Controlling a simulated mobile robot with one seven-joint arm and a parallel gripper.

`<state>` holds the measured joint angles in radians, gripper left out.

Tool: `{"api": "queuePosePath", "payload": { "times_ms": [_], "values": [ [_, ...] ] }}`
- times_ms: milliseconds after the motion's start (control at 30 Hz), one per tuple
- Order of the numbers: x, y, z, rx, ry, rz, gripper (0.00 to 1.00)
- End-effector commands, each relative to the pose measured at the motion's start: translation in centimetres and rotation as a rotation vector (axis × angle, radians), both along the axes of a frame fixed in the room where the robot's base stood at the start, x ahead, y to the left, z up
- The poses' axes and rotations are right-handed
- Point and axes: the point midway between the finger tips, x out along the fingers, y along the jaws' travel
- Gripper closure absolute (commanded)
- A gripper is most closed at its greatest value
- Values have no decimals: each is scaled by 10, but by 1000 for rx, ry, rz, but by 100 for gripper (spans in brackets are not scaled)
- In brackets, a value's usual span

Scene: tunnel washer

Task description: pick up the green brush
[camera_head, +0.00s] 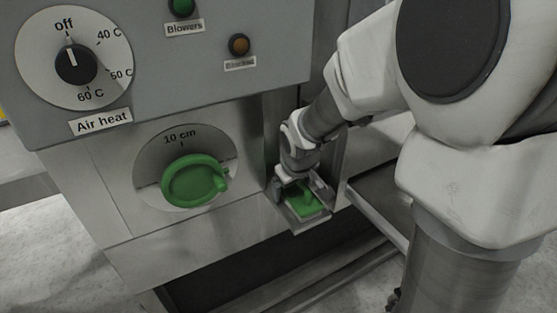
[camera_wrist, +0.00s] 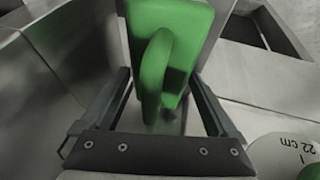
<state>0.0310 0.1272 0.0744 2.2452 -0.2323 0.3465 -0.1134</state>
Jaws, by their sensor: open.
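The green brush (camera_head: 301,203) lies in a small metal tray (camera_head: 294,226) at the lower right of the machine, partly hidden by my gripper in the head view. In the wrist view the green brush (camera_wrist: 160,60) shows a flat block with a raised curved handle. My gripper (camera_head: 304,190) is right over the brush. In the wrist view my gripper (camera_wrist: 160,85) is open, with one finger on each side of the handle. I cannot tell whether either finger touches it.
Metal walls (camera_wrist: 40,70) stand close to the gripper. A green knob (camera_head: 193,182) marked 10 cm is left of the tray. Above it is the control panel (camera_head: 170,85) with an Air heat dial (camera_head: 76,64) and two lamps. A rail (camera_head: 378,217) runs at the right.

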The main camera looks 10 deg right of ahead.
Motion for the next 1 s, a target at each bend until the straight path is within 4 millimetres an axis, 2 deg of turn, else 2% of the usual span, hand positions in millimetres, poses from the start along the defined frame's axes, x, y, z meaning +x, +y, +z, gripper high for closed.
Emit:
{"api": "queuePosePath", "payload": {
  "times_ms": [133,500,600,867,1000],
  "values": [
    [0,0,1,0,-1,0,6],
    [0,0,1,0,0,1,73],
    [0,0,1,0,-1,1,86],
    [-1,0,2,-1,0,0,87],
    [-4,-1,10,-2,-3,1,87]
  ]
}}
